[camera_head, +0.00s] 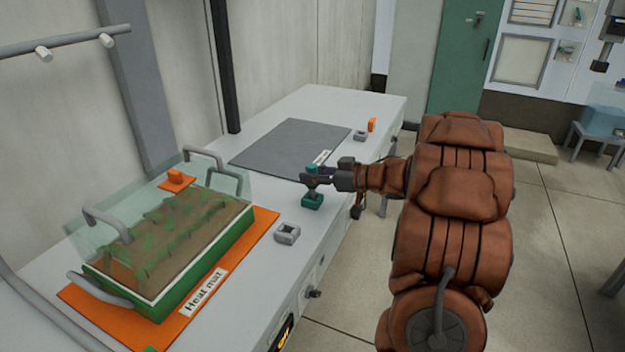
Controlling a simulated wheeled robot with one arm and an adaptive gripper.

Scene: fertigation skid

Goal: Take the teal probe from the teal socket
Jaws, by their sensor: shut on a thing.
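The teal probe (312,169) shows as a small teal top just above my gripper's fingers. The teal socket (312,202) is a small block on the bench, directly below the probe. My gripper (313,180) reaches in from the right and is shut on the probe, above the socket. The fingers hide the middle of the probe, and I cannot tell whether its lower end is inside the socket.
A grey socket (287,234) sits nearer on the bench, and another grey socket (360,135) lies farther back beside an orange piece (371,125). A planted tray (150,285) with a clear cover stands on an orange heat mat (240,252). A dark mat (290,142) lies flat behind.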

